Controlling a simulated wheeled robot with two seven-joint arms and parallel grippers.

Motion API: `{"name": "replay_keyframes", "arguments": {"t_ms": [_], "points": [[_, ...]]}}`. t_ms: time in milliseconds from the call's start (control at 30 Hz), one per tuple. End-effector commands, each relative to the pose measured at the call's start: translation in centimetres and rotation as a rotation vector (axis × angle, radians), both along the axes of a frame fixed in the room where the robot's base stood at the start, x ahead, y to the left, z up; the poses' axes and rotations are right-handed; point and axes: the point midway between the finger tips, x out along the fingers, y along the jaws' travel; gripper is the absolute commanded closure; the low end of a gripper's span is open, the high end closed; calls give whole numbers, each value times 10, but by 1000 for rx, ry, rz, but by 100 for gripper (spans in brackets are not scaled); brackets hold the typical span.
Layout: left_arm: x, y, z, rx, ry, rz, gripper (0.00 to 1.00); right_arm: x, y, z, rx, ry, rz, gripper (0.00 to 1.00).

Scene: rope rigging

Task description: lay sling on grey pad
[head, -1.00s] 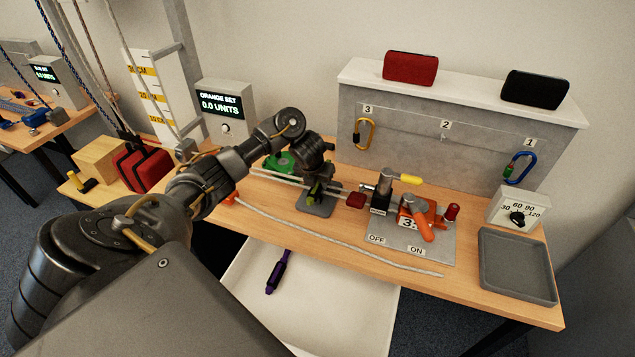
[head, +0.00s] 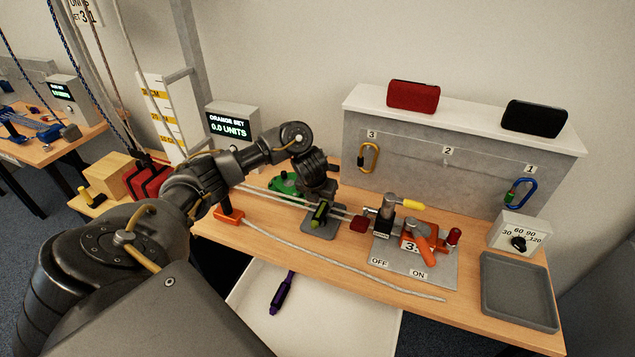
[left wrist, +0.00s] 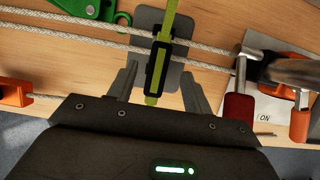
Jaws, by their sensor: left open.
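The sling is a green strap with a black rectangular piece (head: 320,213) and stands out at the grey pad (head: 318,236). In the left wrist view the sling (left wrist: 153,99) runs lengthwise over the grey pad (left wrist: 180,82), its upper end leaving the frame. Pale ropes cross the pad there. My left gripper (head: 319,196) is above the pad. In its wrist view the fingers (left wrist: 158,84) are apart, one on each side of the sling, with visible gaps. Whether the sling lies flat is unclear. My right gripper is out of view.
A pale rope (head: 340,278) lies along the bench front. An orange block (head: 229,216) and green fitting (head: 286,184) are left of the pad. A lever plate (head: 428,272) and grey tray (head: 518,313) are right. A purple tool (head: 282,293) lies in the white drawer (head: 330,325).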

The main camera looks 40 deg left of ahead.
Motion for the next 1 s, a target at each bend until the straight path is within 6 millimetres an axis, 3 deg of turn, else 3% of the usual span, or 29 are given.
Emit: {"name": "replay_keyframes", "arguments": {"t_ms": [33,333,1000], "points": [[-3,0,18,6,-4,-4,50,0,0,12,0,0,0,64],[-20,-7,57,2,-3,-2,50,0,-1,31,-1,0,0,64],[-25,-9,64,0,0,0,50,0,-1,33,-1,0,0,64]]}}
